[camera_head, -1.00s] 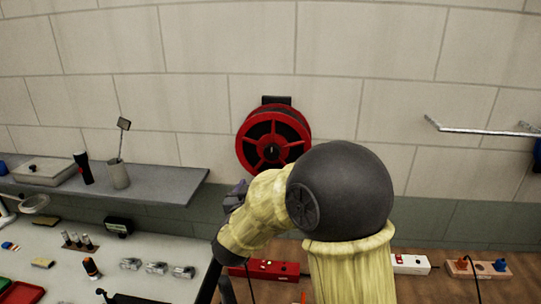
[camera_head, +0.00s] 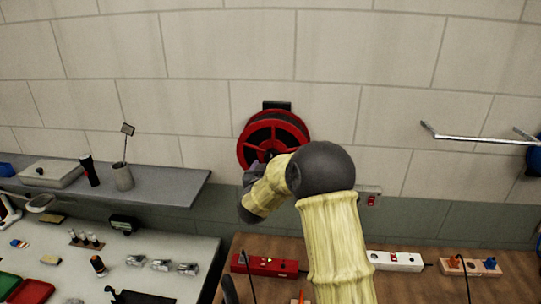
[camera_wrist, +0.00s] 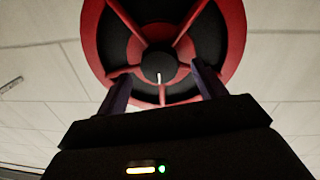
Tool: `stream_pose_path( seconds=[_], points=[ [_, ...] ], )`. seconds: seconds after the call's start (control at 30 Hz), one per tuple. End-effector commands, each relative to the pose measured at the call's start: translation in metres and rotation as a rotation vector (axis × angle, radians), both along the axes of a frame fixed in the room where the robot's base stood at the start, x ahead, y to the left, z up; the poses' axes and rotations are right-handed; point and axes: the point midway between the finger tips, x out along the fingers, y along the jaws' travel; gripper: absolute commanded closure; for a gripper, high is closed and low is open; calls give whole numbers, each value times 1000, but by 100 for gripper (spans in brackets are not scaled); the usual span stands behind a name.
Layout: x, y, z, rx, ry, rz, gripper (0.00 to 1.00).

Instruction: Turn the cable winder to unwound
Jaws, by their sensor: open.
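The cable winder (camera_head: 272,128) is a red and black reel with spokes, mounted on the wall at the middle of the head view. It fills the upper part of the wrist view (camera_wrist: 233,38), with a dark central hub and a short white mark just below the hub's middle. My gripper (camera_wrist: 160,77) is open, its two dark purple fingers spread on either side of the hub and overlapping the lower spokes. I cannot tell whether the fingers touch the reel. In the head view my arm hides the reel's lower right part and most of the gripper.
A grey shelf (camera_head: 165,188) with a cup (camera_head: 122,178) and a black torch (camera_head: 89,170) is at left. Below the reel, a wooden bench carries a red power strip (camera_head: 262,264) and a white one (camera_head: 393,261). A metal rail (camera_head: 475,132) is on the right wall.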

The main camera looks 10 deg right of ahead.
Motion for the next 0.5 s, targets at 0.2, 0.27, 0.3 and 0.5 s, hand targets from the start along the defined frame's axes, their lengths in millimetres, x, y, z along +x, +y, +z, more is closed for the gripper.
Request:
stream_pose_path(
  seconds=[0.2, 0.27, 0.3, 0.5],
  points=[
    [25, -10, 2, 1, 1, 0, 30],
    [28, -11, 1, 1, 0, 0, 30],
    [29, -11, 1, 0, 0, 0, 30],
    [29, -11, 0, 0, 0, 1, 30]
  ],
)
